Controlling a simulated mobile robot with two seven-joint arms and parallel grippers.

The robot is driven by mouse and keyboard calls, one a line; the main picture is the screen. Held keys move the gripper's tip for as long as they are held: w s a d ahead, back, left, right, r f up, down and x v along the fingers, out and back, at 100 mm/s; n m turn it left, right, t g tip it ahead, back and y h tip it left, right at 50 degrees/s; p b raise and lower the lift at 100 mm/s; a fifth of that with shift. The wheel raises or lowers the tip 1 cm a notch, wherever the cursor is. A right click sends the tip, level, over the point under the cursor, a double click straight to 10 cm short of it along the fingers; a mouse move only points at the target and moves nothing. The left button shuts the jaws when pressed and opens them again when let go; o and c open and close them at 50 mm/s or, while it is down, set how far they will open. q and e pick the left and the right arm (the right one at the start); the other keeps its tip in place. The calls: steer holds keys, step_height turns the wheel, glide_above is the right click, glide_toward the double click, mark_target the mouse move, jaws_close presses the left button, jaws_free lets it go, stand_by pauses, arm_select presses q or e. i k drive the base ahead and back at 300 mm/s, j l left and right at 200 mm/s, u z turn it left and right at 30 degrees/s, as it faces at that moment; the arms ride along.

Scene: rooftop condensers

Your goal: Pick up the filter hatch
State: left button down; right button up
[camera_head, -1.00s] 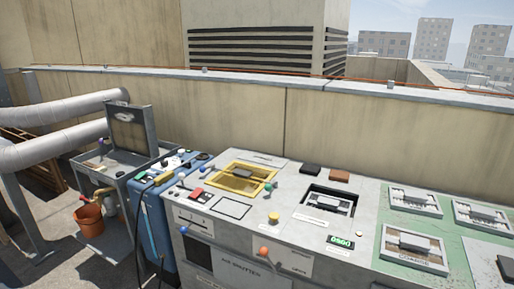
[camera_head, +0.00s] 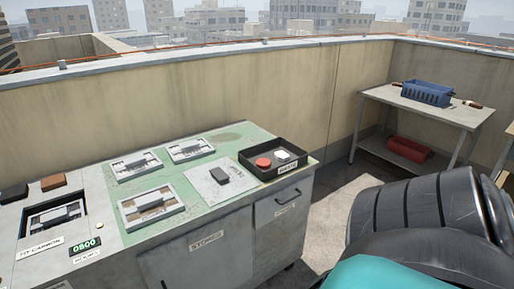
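No part labelled as the filter hatch can be made out for certain. On the grey machine top, a dark rectangular opening (camera_head: 57,213) holds a light grey piece with a raised block. To its right, several framed pale units lie on a green surface: a front one (camera_head: 150,202), a back left one (camera_head: 135,165) and a back right one (camera_head: 190,149). The yellow framed panel with a grey handle, seen earlier, is outside this view. Neither of my grippers is in view.
A black tray (camera_head: 305,158) holds a red round piece and a white piece. A dark grey block (camera_head: 220,177) lies on a pale sheet. A metal side table (camera_head: 452,113) carries a blue crate (camera_head: 428,93); a red bin (camera_head: 408,149) sits below. My dark arm link fills the lower right.

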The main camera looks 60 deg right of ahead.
mark_target(220, 181)
steer(key=z, duration=1.55)
steer(key=u, duration=0.55)
steer(key=i+l+u, duration=0.1)
steer(key=l+u, duration=0.25)
steer(key=u, duration=0.15)
steer(key=l+u, duration=0.8)
steer(key=l, duration=0.5)
